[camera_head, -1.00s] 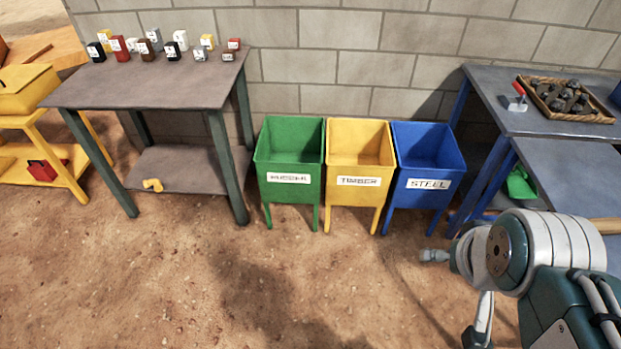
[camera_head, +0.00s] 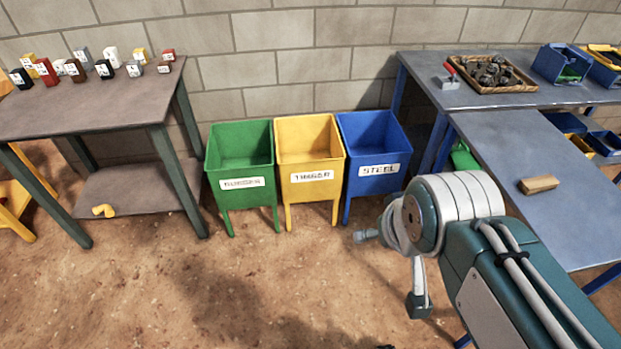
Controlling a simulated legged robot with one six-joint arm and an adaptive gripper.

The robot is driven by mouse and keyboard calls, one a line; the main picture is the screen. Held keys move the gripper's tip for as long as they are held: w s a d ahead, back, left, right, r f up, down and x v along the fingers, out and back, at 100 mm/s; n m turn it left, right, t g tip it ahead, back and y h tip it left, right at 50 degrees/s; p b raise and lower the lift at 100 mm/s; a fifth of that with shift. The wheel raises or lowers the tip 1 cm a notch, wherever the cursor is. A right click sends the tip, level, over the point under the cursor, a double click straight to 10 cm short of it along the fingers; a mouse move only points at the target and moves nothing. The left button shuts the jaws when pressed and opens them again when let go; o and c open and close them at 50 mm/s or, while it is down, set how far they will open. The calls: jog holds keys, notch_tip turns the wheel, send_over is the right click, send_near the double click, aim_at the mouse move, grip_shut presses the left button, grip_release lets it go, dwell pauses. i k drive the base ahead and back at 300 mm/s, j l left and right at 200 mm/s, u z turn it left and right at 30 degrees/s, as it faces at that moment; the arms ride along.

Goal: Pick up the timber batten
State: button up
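A short light-brown wooden block (camera_head: 539,185), which looks like the timber batten, lies on the lower blue-grey table at the right. Nothing touches it. My arm reaches in from the bottom right, in front of this table and to the left of the block in the picture. The fingers of my gripper cannot be made out, so its opening and anything in it are hidden. A yellow bin labelled TIMBER (camera_head: 310,176) stands between a green bin (camera_head: 241,169) and a blue bin labelled STEEL (camera_head: 376,155).
A higher table holds a tray of dark lumps (camera_head: 490,73), a red-handled item (camera_head: 450,76) and blue bins (camera_head: 562,63). At the left, a grey table (camera_head: 95,105) carries several small labelled blocks. A yellow pipe piece (camera_head: 104,211) lies on its shelf. The dirt floor (camera_head: 200,280) in front is mostly clear.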

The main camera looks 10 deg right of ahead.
aim_at(538, 184)
jog(key=z, duration=1.75)
jog(key=i+j+z, duration=0.15)
jog(key=i+j, duration=0.15)
jog(key=i+j+z, duration=0.15)
jog(key=i+j, duration=0.15)
jog(key=i+j+z, duration=0.15)
jog(key=j, duration=0.35)
jog(key=i+j+z, duration=0.1)
jog(key=i+j, duration=0.25)
jog(key=i+j+z, duration=0.15)
jog(key=j, duration=0.35)
jog(key=i, duration=0.05)
